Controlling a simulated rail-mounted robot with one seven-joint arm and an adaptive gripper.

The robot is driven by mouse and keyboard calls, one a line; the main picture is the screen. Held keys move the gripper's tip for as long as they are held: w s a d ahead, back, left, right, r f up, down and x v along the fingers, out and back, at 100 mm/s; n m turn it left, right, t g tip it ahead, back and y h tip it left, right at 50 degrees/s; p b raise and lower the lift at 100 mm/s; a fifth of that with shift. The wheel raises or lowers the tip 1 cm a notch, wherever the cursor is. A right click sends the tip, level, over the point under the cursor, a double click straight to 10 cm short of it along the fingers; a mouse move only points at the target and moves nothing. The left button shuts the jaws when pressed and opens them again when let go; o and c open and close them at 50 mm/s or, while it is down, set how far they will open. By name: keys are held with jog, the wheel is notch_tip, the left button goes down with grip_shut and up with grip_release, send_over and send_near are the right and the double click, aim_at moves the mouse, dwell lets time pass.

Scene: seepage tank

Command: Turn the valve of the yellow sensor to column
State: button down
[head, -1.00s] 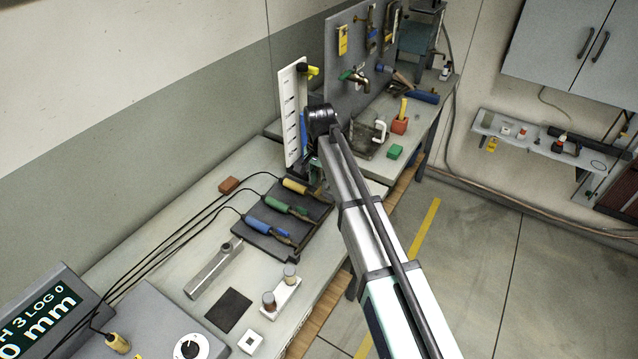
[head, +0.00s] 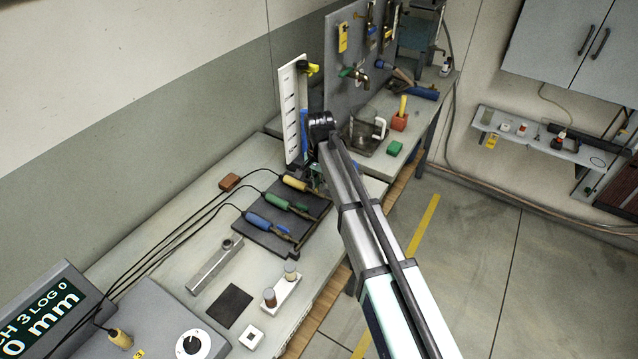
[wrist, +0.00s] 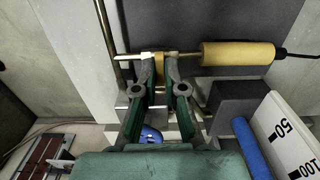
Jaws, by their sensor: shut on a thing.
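The yellow sensor (wrist: 238,53) lies across the upper right of the wrist view, its cable leaving to the right. A brass stem joins its left end to a valve with a small yellow lever (wrist: 160,70). My gripper (wrist: 160,62) has its two dark green fingers on either side of this lever and is shut on it. The lever points down the picture, across the sensor's length. In the head view the yellow sensor (head: 295,183) is the farthest of three on a dark plate (head: 262,236). My arm hides its valve and most of my gripper there.
The green sensor (head: 277,201) and blue sensor (head: 258,220) lie beside the yellow one. A white scale board (head: 292,110) stands upright behind; it also shows at the lower right of the wrist view (wrist: 283,135). A brown block (head: 229,182) lies left of the plate.

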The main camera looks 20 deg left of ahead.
jog(key=shift+n, duration=0.5)
jog(key=n+b, duration=0.1)
jog(key=n, duration=0.2)
jog(key=shift+f+n, duration=0.1)
jog(key=shift+n, duration=0.3)
jog(key=n+b, duration=0.1)
jog(key=n, duration=0.3)
jog(key=n+b, duration=0.1)
jog(key=n, duration=0.4)
jog(key=shift+n, duration=2.7)
jog(key=c, duration=1.3)
grip_release()
jog(key=shift+o, duration=0.2)
